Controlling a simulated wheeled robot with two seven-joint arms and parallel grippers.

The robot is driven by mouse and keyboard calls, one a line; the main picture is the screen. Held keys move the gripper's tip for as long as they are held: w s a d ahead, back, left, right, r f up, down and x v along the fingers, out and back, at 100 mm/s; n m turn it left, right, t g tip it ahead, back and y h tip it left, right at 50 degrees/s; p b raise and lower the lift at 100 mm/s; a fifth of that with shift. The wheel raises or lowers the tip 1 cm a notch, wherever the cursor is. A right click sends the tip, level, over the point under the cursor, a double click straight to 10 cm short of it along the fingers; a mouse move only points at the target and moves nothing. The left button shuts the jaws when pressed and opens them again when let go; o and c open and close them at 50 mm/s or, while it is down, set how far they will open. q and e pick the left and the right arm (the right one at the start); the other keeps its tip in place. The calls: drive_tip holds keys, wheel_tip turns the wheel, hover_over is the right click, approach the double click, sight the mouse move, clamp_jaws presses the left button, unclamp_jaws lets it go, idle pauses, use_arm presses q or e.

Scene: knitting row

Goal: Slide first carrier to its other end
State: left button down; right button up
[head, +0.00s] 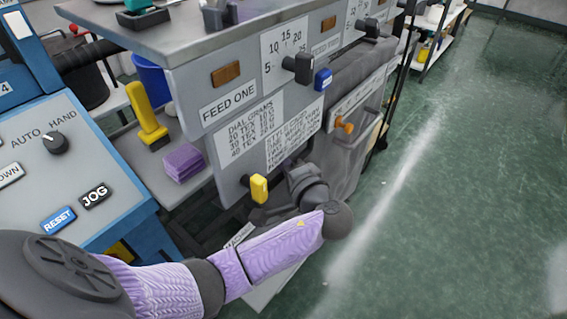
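A yellow handle (259,188) sticks out low on the front of the grey machine (215,150), below the printed text cards. I cannot tell from this view which part is the first carrier. My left arm comes in from the lower left and bends back toward the machine. Its dark gripper (264,213) is just below the yellow handle; I cannot tell whether they touch. The gripper's fingers are too small and dark to show whether they are open or shut. My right gripper is not in view.
A black knob (299,68) and blue block (323,79) stick out beside the FEED ONE dial. An orange knob (345,127) is further right. A control panel (70,160), a yellow-handled tool (147,115) and purple stack (184,162) are left. Green floor (460,190) is open right.

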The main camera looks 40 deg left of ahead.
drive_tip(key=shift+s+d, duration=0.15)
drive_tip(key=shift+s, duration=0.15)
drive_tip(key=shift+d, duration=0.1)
